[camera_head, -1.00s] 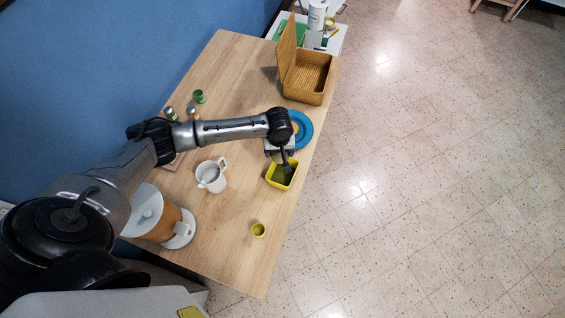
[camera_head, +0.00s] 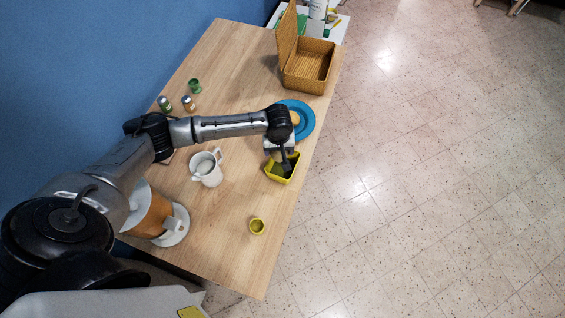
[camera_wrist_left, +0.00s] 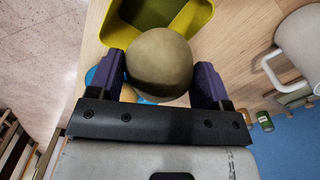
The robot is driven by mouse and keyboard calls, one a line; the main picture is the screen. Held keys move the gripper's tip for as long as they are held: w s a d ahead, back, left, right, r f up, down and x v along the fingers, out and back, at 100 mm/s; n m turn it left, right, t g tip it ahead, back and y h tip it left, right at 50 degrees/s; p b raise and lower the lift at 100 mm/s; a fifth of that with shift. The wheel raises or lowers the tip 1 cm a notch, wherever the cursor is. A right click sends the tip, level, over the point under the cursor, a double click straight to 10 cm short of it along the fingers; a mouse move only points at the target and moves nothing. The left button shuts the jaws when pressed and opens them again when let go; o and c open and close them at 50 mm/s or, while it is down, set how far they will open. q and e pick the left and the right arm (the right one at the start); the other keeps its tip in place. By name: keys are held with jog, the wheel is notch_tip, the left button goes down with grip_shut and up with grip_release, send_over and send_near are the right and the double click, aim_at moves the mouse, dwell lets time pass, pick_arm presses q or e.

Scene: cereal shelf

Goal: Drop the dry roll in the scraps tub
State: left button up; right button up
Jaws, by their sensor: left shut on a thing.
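The dry roll (camera_wrist_left: 160,66), a round tan-brown ball, sits between the two dark fingers of my left gripper (camera_head: 286,163) in the left wrist view. The gripper is shut on it. The yellow scraps tub (camera_head: 273,175) stands near the table's right edge in the head view, with my gripper at and over its far side. The tub's yellow rim (camera_wrist_left: 197,18) and dark inside also show just beyond the roll in the wrist view. In the head view my gripper hides the roll. My right gripper is not in view.
A blue plate (camera_head: 308,121) with a tan item on it lies behind my gripper. A wicker basket (camera_head: 303,84) with a raised lid stands at the far end. A white mug (camera_head: 207,174), small yellow cup (camera_head: 257,227) and orange-and-white dispenser (camera_head: 152,218) stand nearer.

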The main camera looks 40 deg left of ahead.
pick_arm(q)
jog(key=o, duration=1)
jog(key=shift+c, duration=0.2)
jog(key=shift+r, duration=0.1)
notch_tip(320, 180, up, 14)
jog(key=p, duration=0.2)
